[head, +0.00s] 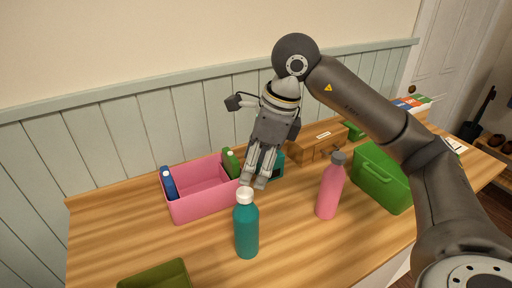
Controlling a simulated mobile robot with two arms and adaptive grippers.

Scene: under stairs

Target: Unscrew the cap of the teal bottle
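The teal bottle (246,232) stands upright on the wooden table, near the front middle. Its white cap (244,195) is on its top. My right gripper (254,184) points down with its fingertips just above and slightly right of the cap in the picture. Its two fingers are close together with a narrow gap between them. Whether the tips touch the cap or hang behind it cannot be told. Nothing is seen held in them. My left gripper is not in view.
A pink bin (205,208) with blue and green bottles stands left of the teal bottle. A pink bottle (329,192) and a green basket (374,180) stand to the right. A wooden drawer box (304,150) is behind. An olive tray (150,277) lies at front left.

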